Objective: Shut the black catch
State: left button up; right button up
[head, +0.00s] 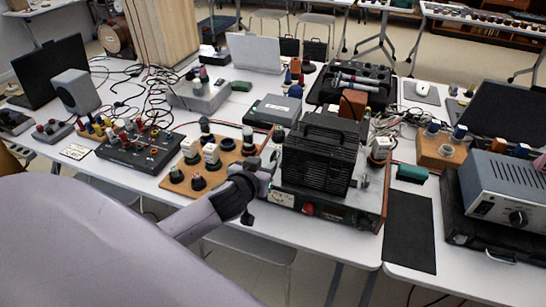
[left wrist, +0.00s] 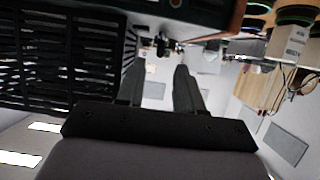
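A black vented housing (head: 322,155) with a top handle stands on a wood-sided device (head: 320,207). My left gripper (head: 268,162) is at the left side of this housing, partly hidden by my own wrist. In the left wrist view, the two fingers (left wrist: 159,72) are apart with nothing seen between them. The slatted black housing (left wrist: 60,55) fills the left of that view, close to the fingers. Small metal fittings (left wrist: 160,45) show just beyond the fingertips. I cannot pick out the black catch for certain in either view. My right gripper is not in view.
A wooden board with round fittings (head: 205,165) lies left of the device. An open black case (head: 350,85) and cables crowd the table behind.

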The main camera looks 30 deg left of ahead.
aim_at(271, 158)
pick_arm(q)
jog(key=shift+x, duration=3)
grip_shut()
